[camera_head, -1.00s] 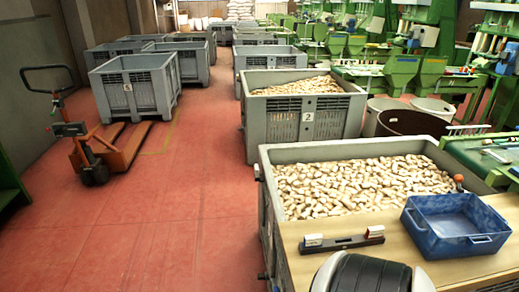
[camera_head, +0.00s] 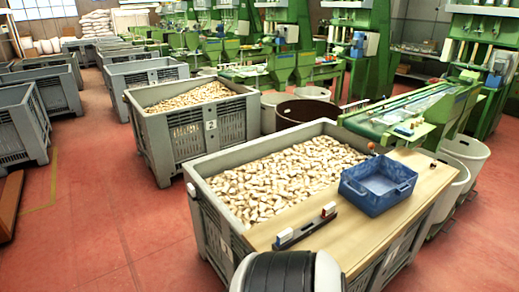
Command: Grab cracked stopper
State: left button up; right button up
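Many pale cork stoppers (camera_head: 275,180) fill the nearest grey crate (camera_head: 208,192). From here I cannot tell which stopper is cracked. A wooden board (camera_head: 400,205) lies over the near right part of this crate. A blue tray (camera_head: 378,187) stands on the board and looks empty. A dark bar with a white block near each end (camera_head: 306,228) lies on the board, left of the tray. Neither of my grippers shows in the head view.
A second crate of corks (camera_head: 190,130) stands behind, with more grey crates beyond. Green machines (camera_head: 365,60) line the back and right. White bins (camera_head: 465,150) stand right of the board.

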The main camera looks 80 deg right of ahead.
aim_at(252, 204)
jog(key=i+z, duration=0.2)
jog(key=z, duration=0.2)
jog(key=i+z, duration=0.2)
jog(key=z, duration=0.15)
jog(key=i+z, duration=0.2)
jog(key=z, duration=0.2)
jog(key=i+j+z, duration=0.1)
jog(key=z, duration=0.25)
jog(key=i+j, duration=0.05)
